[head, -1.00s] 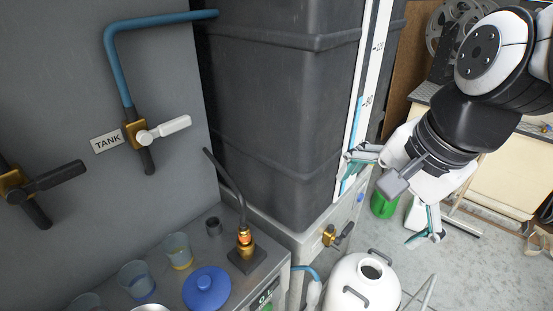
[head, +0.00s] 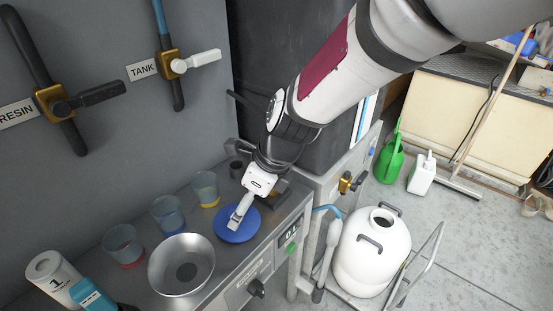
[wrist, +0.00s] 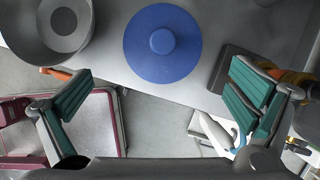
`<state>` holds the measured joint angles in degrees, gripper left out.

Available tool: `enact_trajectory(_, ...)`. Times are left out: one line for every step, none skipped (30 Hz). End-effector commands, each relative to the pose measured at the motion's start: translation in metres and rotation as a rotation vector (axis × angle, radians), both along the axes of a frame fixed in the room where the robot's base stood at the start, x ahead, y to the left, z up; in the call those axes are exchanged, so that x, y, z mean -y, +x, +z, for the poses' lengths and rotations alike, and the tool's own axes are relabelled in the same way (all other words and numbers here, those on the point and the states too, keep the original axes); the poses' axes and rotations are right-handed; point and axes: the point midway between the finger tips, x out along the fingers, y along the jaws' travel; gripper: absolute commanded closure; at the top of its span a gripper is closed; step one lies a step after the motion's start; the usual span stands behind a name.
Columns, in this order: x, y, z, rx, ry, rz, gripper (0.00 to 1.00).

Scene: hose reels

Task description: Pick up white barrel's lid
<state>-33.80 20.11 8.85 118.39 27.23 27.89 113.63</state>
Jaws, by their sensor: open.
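The round blue lid (head: 233,236) with a central knob lies on the steel counter. It also shows in the wrist view (wrist: 140,50), with its knob at the centre. My gripper (head: 241,213) is above the lid in the head view and covers part of it, including the knob. In the wrist view my gripper (wrist: 160,88) has its two green-padded fingers wide apart, with nothing between them; the lid lies beyond them, roughly centred. The white barrel (head: 370,257) stands to the right of the counter, its round top opening uncovered.
A metal bowl (head: 181,265) sits left of the lid, with several cups (head: 168,214) behind it. A dark block (wrist: 234,66) stands close to the lid's right in the wrist view. A dark tank (head: 300,60) rises behind. The floor at right (head: 480,250) is mostly clear.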

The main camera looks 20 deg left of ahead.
Motion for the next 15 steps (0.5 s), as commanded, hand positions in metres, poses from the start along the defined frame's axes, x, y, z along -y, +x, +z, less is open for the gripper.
enact_trajectory(-0.003, 0.0, -0.011, -0.003, -0.001, 0.001, 0.0)
enact_trajectory(-0.005, 0.001, -0.015, -0.002, -0.001, 0.001, 0.0)
enact_trajectory(-0.007, 0.001, -0.02, -0.002, -0.001, 0.001, 0.0)
enact_trajectory(-0.009, 0.001, -0.023, -0.002, -0.001, 0.001, 0.0)
enact_trajectory(-0.01, 0.001, -0.025, -0.001, -0.001, 0.001, 0.0)
enact_trajectory(-0.011, 0.001, -0.028, 0.0, 0.0, 0.001, 0.0)
enact_trajectory(-0.012, 0.001, -0.029, 0.0, 0.0, 0.001, 0.0)
enact_trajectory(-0.013, 0.001, -0.03, 0.0, 0.0, 0.001, 0.0)
enact_trajectory(-0.013, 0.001, -0.032, 0.0, 0.0, 0.001, 0.0)
enact_trajectory(-0.014, 0.001, -0.032, 0.001, 0.0, 0.002, 0.0)
enact_trajectory(-0.014, 0.001, -0.033, 0.001, 0.0, 0.002, 0.0)
enact_trajectory(-0.016, 0.002, -0.035, 0.001, 0.0, 0.002, 0.0)
enact_trajectory(-0.017, 0.002, -0.037, 0.001, 0.0, 0.003, 0.0)
enact_trajectory(-0.019, 0.002, -0.039, 0.001, 0.0, 0.004, 0.0)
enact_trajectory(-0.022, 0.003, -0.043, 0.001, 0.0, 0.004, 0.0)
